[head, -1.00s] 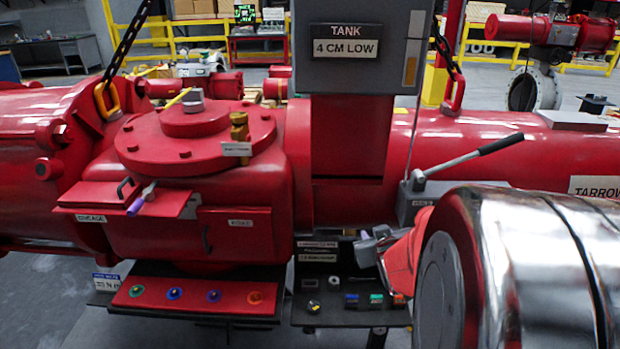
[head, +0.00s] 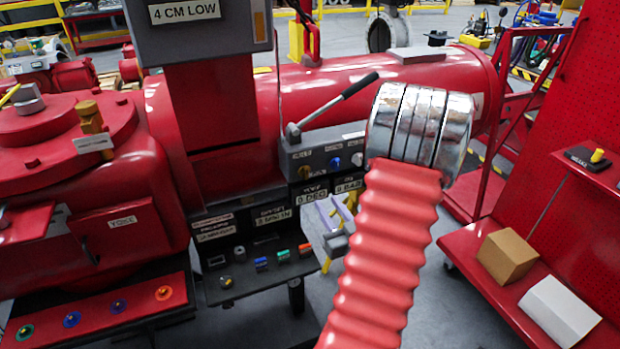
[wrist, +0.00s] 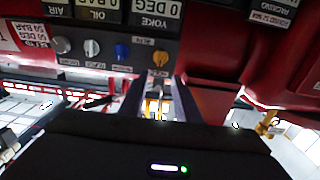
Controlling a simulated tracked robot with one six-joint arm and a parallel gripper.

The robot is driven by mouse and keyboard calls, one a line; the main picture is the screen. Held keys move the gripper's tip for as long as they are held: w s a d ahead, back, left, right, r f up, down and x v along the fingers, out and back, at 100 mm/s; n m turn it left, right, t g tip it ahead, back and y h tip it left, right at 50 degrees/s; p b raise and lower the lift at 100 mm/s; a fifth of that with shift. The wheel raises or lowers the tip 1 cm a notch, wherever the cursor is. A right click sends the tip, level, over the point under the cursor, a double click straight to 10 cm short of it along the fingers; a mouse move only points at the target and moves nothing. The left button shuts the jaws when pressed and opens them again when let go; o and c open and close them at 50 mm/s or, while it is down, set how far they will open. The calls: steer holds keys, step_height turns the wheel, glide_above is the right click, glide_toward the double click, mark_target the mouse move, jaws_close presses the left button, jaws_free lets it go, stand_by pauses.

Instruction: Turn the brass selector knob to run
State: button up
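The brass selector knob (head: 304,172) is on the grey panel under the lever, left of a blue knob (head: 335,162) and a white knob (head: 357,160). In the wrist view, which is upside down, the brass knob (wrist: 160,58) sits just beyond the fingertips, right of the blue knob (wrist: 122,51). My gripper (wrist: 159,80) has its two fingers apart with nothing between them, and seems not to touch the knob. In the head view my gripper (head: 336,242) is partly hidden behind my red arm sleeve, below the panel. The knob's setting is too small to read.
A grey lever (head: 335,105) rises from the panel top. Dark display labels (head: 312,192) hang below the panel. A black shelf of small coloured parts (head: 262,270) is lower left. A red cart with a cardboard box (head: 507,257) and white box (head: 558,310) stands right.

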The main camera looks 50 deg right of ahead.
mark_target(307, 174)
steer(key=shift+w, duration=0.1)
steer(key=x, duration=1.3)
steer(key=shift+w+d, duration=0.15)
steer(key=shift+w, duration=0.15)
steer(key=shift+c, duration=0.5)
jaws_close()
steer(key=shift+d, duration=0.1)
